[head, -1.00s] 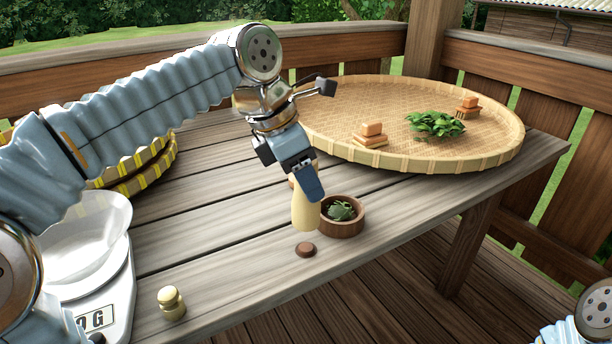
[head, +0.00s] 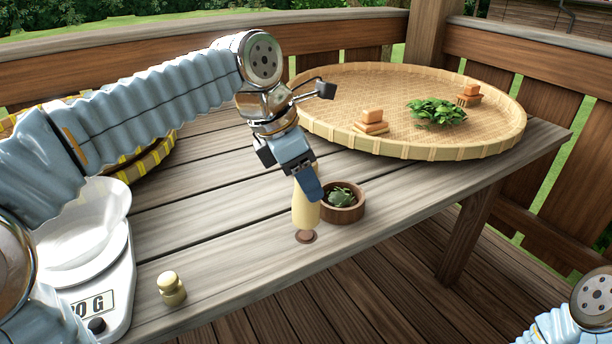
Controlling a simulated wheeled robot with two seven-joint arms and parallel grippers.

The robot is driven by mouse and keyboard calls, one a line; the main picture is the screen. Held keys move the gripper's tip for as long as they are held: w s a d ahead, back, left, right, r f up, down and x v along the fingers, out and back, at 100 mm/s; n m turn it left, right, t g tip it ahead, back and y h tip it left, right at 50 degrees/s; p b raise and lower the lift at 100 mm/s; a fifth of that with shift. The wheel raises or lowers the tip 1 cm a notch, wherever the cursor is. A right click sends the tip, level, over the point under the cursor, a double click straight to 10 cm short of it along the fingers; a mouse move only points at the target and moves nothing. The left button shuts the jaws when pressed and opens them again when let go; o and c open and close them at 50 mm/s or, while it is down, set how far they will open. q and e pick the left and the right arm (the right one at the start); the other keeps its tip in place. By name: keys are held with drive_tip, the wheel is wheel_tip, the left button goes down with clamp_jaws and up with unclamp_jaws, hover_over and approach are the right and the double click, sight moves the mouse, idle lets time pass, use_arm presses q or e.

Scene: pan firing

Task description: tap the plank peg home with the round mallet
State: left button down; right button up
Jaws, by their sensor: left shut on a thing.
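The round mallet (head: 304,214) is a pale, cream-coloured wooden piece, upright below my left gripper (head: 306,188). My left gripper is shut on its upper part. The plank peg (head: 306,237) is a brown round knob on the table planks near the front edge. The mallet's lower end is right over the peg and hides part of it; they look to be touching. Of my right arm only a part shows at the lower right corner; its gripper is out of view.
A wooden bowl of leaves (head: 352,212) stands close right of the mallet. A wide woven tray (head: 345,100) holds leaves (head: 437,112) and wooden-backed brushes (head: 371,121). A white scale (head: 118,290) and a small brass weight (head: 172,289) are at left. Table planks between are clear.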

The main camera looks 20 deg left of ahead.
use_arm(q)
drive_tip(key=shift+r+p, duration=0.6)
drive_tip(key=shift+r, duration=0.7)
drive_tip(key=shift+f, duration=0.1)
wheel_tip(320, 180, down, 7)
drive_tip(key=b, duration=0.5)
drive_tip(key=shift+r+p, duration=0.4)
drive_tip(key=shift+r, duration=0.15)
wheel_tip(320, 180, up, 3)
drive_tip(key=p, duration=0.3)
drive_tip(key=shift+r+p, duration=0.2)
drive_tip(key=shift+p, duration=0.2)
drive_tip(key=shift+f, duration=0.2)
